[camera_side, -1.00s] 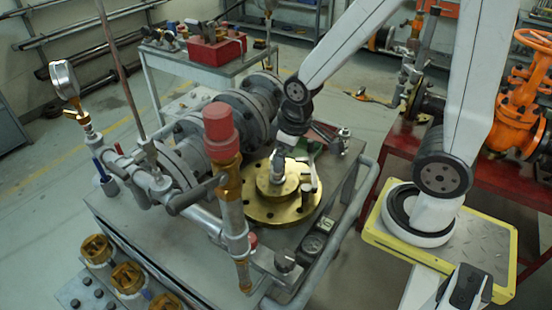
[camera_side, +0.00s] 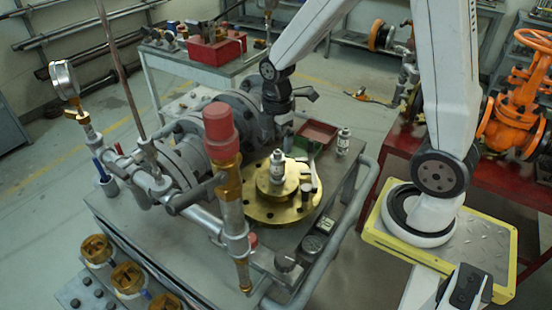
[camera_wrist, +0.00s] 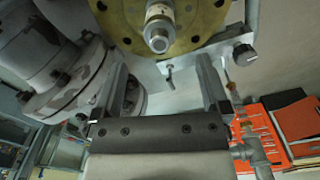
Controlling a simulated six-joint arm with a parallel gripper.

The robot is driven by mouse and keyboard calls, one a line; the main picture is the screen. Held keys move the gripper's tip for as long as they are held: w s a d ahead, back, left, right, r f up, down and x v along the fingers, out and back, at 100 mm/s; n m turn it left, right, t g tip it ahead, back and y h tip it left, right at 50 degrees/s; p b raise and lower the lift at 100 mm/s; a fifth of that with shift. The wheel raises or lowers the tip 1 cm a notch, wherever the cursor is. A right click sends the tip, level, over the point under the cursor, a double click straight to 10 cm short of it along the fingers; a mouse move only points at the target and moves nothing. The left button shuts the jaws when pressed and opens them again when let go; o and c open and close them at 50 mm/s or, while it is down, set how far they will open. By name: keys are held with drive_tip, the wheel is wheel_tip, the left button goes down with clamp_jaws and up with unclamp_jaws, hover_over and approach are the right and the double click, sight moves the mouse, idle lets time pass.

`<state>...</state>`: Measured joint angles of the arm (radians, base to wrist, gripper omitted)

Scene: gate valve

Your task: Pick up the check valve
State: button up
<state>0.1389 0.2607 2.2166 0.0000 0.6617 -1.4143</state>
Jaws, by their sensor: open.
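A small silver cylindrical fitting (camera_side: 277,167) with a pale label band stands upright on the round brass flange (camera_side: 262,208). It looks like the check valve. In the wrist view its end (camera_wrist: 158,30) shows at top centre, against the brass flange (camera_wrist: 200,22). A similar fitting (camera_side: 343,142) stands to the right on the bench, so I cannot be sure which is the check valve. My gripper (camera_wrist: 160,75) is open with nothing between its fingers, and the fitting lies beyond the fingertips. In the side view my gripper (camera_side: 284,128) is behind the flange, its fingers partly hidden.
Large grey flanged pipework (camera_side: 245,120) stands close to the left of my gripper. A red-capped brass valve (camera_side: 221,130) rises at the front left. A red tray (camera_side: 317,132) lies behind the flange. A bench rail (camera_side: 362,190) runs along the right edge.

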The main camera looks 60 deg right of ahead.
sight(277, 158)
drive_tip(key=shift+f, duration=1.3)
drive_tip(key=shift+f, duration=0.1)
drive_tip(key=shift+f, duration=2.5)
clamp_jaws()
